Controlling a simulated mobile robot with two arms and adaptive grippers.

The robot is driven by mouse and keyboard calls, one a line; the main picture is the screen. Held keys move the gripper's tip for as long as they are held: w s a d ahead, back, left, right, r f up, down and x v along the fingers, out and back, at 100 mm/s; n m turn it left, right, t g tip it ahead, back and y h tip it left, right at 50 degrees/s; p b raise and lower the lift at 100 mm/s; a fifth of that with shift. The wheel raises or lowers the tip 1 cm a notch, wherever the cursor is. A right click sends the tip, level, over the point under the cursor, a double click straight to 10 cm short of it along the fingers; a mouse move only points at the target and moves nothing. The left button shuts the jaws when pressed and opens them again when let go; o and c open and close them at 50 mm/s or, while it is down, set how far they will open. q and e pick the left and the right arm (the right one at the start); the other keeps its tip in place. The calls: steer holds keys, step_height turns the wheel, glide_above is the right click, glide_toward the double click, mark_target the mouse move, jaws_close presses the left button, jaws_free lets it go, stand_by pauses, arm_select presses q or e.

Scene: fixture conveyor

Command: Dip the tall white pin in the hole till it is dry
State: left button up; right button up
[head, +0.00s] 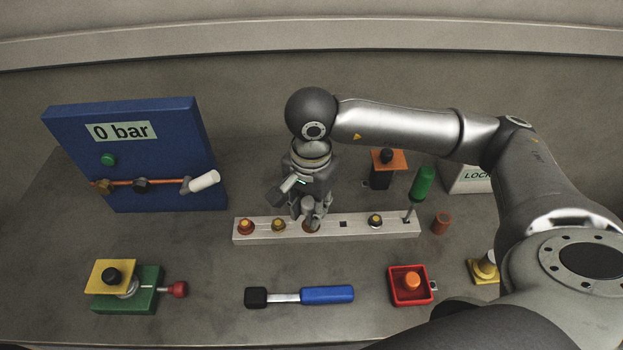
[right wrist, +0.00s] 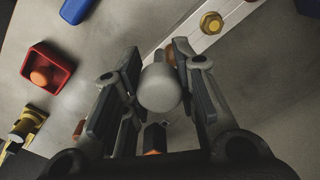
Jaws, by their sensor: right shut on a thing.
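My right gripper (head: 312,208) points down over the white rail (head: 390,227) and is shut on a pale, round-topped piece, which looks like the white pin (right wrist: 160,88). In the right wrist view the piece sits between the two fingers of this gripper (right wrist: 158,100). Its lower end is hidden, so I cannot tell whether it is in a hole. An orange-brown piece (head: 311,227) shows on the rail just under the fingers. A dark square hole (head: 343,224) is open to the right of it. My left gripper is not in view.
A blue panel (head: 170,140) reads 0 bar. A blue-handled tool (head: 327,295) and red tray (head: 393,297) lie in front.

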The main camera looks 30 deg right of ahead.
steer(key=m, duration=0.2)
steer(key=w+m+p, duration=0.1)
steer(key=m, duration=0.1)
steer(key=shift+w+r, duration=0.1)
steer(key=shift+r, duration=0.25)
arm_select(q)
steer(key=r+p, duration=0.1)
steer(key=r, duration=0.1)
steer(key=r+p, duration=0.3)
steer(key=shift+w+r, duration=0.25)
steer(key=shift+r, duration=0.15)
arm_select(e)
steer(key=m, duration=0.5)
steer(key=w+d+m, duration=0.1)
steer(key=m, duration=0.5)
steer(key=w+d+m, duration=0.1)
steer(key=m, duration=0.4)
steer(key=shift+w+d, duration=0.2)
steer(key=shift+w, duration=0.05)
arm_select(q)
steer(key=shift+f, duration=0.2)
arm_select(e)
steer(key=shift+f, duration=0.1)
step_height(320, 180, down, 7)
steer(key=b, duration=0.7)
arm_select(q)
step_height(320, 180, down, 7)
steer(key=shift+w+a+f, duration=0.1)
arm_select(e)
steer(key=shift+f, duration=0.2)
